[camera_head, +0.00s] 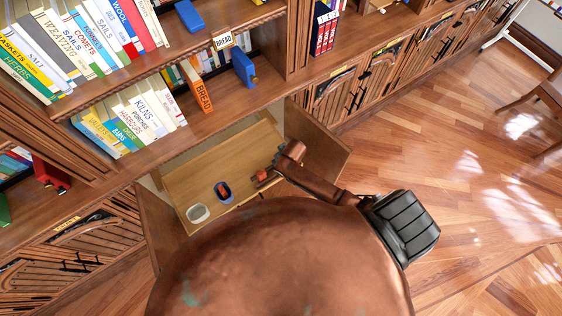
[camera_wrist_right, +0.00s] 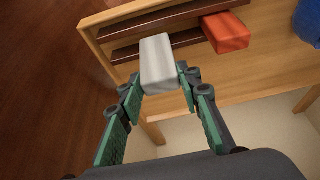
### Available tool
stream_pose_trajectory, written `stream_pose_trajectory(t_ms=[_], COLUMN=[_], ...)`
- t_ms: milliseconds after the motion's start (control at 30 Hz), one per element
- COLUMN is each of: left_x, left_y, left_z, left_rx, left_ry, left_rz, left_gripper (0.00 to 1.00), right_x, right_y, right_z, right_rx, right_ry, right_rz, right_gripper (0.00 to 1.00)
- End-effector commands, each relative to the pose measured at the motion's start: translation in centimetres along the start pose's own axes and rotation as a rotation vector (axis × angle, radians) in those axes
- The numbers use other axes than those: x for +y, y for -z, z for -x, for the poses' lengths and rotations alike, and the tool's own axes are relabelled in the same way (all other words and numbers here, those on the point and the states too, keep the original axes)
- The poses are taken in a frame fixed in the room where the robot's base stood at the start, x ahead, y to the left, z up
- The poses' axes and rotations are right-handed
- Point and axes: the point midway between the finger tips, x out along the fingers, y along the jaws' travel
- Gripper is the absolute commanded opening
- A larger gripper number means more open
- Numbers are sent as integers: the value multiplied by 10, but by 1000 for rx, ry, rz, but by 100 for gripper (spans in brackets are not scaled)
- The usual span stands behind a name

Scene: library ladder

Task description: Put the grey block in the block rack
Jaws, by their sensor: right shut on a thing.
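My right gripper (camera_wrist_right: 160,82) is shut on the grey block (camera_wrist_right: 158,60), a pale block held between its green-sided fingers. The block rack (camera_wrist_right: 114,29) is a light wooden frame with dark slots, seen in the right wrist view. The grey block overlaps the rack's near edge and slots in that view; I cannot tell whether it touches the rack. An orange-red block (camera_wrist_right: 227,32) sits on the rack, right of the grey block. My left gripper is not in view.
Open cabinet doors (camera_head: 322,140) flank the space. Bookshelves rise above it. Part of a blue thing (camera_wrist_right: 309,22) shows in the wrist view.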

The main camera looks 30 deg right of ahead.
Motion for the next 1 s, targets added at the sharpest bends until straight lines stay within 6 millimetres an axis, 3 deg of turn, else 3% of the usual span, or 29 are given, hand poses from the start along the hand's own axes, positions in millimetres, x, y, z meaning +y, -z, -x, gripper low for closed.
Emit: stream_pose_trajectory(t_ms=[333, 700, 733, 1000], left_x=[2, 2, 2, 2], left_y=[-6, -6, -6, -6], left_z=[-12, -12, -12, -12], left_rx=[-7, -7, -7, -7], left_ry=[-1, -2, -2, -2], left_rz=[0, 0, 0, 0], left_gripper=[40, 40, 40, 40], right_x=[8, 8, 8, 8], right_y=[-14, -14, -15, -14], right_z=[-36, -40, -39, -39], right_rx=[-1, 1, 1, 0], right_ry=[0, 0, 0, 0], right_rz=[0, -1, 0, 0], right_gripper=[4, 4, 33, 49])
